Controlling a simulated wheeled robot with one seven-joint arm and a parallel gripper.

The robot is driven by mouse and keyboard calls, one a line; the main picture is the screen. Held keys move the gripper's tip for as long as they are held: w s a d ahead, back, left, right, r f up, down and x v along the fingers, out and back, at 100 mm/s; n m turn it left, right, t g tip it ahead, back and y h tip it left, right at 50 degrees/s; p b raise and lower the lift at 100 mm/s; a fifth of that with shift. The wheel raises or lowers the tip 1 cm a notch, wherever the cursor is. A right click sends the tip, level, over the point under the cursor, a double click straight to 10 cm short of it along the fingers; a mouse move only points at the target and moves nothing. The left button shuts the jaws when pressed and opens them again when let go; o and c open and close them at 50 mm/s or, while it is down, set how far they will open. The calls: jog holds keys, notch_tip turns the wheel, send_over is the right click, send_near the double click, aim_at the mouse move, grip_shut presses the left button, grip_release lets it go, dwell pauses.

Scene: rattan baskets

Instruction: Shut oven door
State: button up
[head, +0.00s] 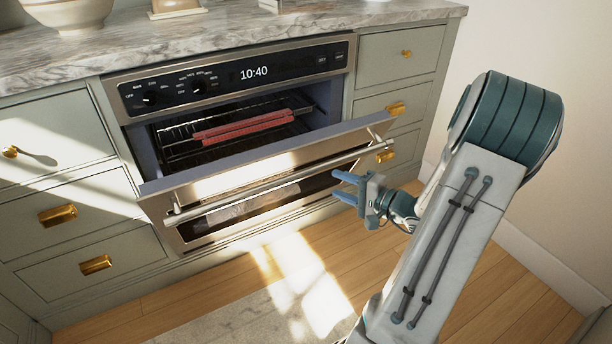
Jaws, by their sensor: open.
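The oven (230,80) is built into the cabinets under a marble counter, with a clock reading 10:40. Its door (240,175) is partly open and tilted outward at the top, leaving the cavity visible. A long metal handle bar (275,186) runs across the door front. My gripper (340,187) is open and empty, in front of the right part of the door, just below the right end of the handle. Its blue fingers point left toward the door. I cannot tell whether they touch it.
A reddish item (240,128) lies on the oven rack inside. Drawers with brass pulls (57,215) flank the oven on both sides. The wooden floor (300,270) in front is clear, with a rug (235,320) at the bottom. A wall (550,50) stands at right.

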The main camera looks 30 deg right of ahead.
aim_at(311, 174)
jog(key=b+x, duration=0.2)
jog(key=x, duration=0.9)
jog(key=shift+w+a+b, duration=0.15)
jog(key=shift+w+b, duration=0.1)
jog(key=shift+b, duration=0.05)
